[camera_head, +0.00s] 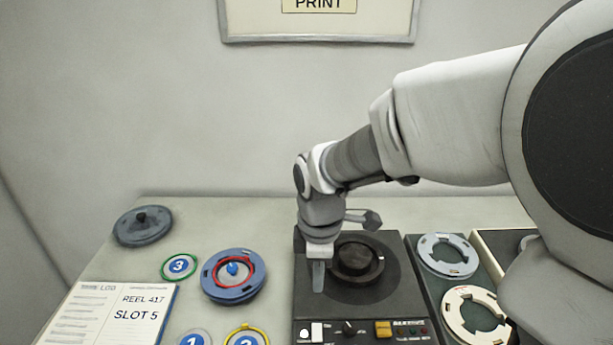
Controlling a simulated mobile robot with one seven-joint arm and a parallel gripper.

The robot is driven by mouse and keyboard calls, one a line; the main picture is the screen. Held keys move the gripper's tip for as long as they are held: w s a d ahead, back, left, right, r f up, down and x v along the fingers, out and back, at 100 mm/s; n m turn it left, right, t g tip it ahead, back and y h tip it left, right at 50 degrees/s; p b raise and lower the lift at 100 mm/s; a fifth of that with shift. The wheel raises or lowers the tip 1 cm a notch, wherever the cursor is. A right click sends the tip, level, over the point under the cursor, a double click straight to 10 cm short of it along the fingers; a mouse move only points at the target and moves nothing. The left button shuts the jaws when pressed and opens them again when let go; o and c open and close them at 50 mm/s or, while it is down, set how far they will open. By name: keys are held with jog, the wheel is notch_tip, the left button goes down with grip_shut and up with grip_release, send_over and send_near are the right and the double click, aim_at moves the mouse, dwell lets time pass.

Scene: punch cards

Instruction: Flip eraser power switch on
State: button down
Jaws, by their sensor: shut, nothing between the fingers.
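The eraser looks to be the dark box (385,300) with a round dark hub, below and around my gripper. Its front panel has a small black and white switch (317,332) at the left, a dark knob (349,327) and a yellow button (383,328). Which of these is the power switch, and its setting, I cannot read. My gripper (318,288) points down over the left part of the box, shut and empty, behind and above the black and white switch. I cannot tell whether its tips touch the box top.
A blue reel (219,283) with a red ring lies left of the box. A dark disc (143,226), numbered rings and a log sheet (128,318) lie farther left. A rack at right holds a grey reel (428,262) and a cream reel (456,321). My arm covers the right side.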

aim_at(316, 328)
jog(key=shift+w+a+f, duration=0.1)
jog(key=shift+f, duration=0.1)
jog(key=f, duration=0.4)
jog(key=f+b, duration=0.1)
jog(key=f, duration=0.4)
jog(key=f+b, duration=0.1)
jog(key=f, duration=0.4)
jog(key=shift+w, duration=0.25)
jog(key=shift+f, duration=0.3)
jog(key=shift+s, duration=0.1)
